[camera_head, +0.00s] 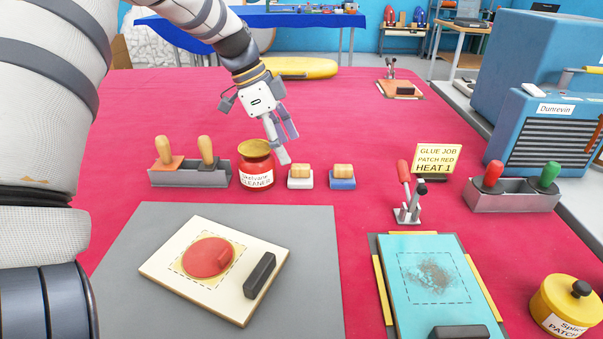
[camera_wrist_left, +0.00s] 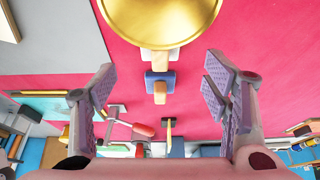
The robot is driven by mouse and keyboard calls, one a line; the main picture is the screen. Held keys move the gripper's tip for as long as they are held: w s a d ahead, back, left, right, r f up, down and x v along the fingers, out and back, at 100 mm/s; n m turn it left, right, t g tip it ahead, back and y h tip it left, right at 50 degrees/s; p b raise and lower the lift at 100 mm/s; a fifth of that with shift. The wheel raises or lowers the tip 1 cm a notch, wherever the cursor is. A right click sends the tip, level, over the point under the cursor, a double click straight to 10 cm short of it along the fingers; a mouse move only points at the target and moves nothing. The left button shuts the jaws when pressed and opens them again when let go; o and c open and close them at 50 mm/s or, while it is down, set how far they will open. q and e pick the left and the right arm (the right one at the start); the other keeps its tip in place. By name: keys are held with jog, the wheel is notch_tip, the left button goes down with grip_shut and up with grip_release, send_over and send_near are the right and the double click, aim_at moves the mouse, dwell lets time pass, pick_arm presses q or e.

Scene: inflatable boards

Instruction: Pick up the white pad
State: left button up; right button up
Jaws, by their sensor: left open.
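The white pad (camera_head: 300,182) has a wooden grip on top and stands on the red table, between the red jar (camera_head: 257,175) and the blue pad (camera_head: 342,183). My left gripper (camera_head: 286,142) is open and empty, pointing down just behind and above the jar and white pad in the head view. In the left wrist view, the jar's gold lid (camera_wrist_left: 160,20) partly hides the white pad (camera_wrist_left: 147,54), and the blue pad (camera_wrist_left: 160,78) shows below it. My right gripper is not in view.
A grey tray (camera_head: 190,178) with wooden-handled tools stands left of the jar. A red-handled tool (camera_head: 405,185) and a yellow sign (camera_head: 438,160) stand to the right. A grey mat (camera_head: 315,250) with a cream board (camera_head: 205,285) lies in front. Red cloth behind the pads is clear.

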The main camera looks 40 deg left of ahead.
aim_at(299, 165)
pick_arm(q)
jog(key=x, duration=0.7)
jog(key=shift+w+d, duration=0.25)
jog(key=shift+d, duration=0.05)
jog(key=shift+r, duration=0.15)
jog(key=c, duration=1.2)
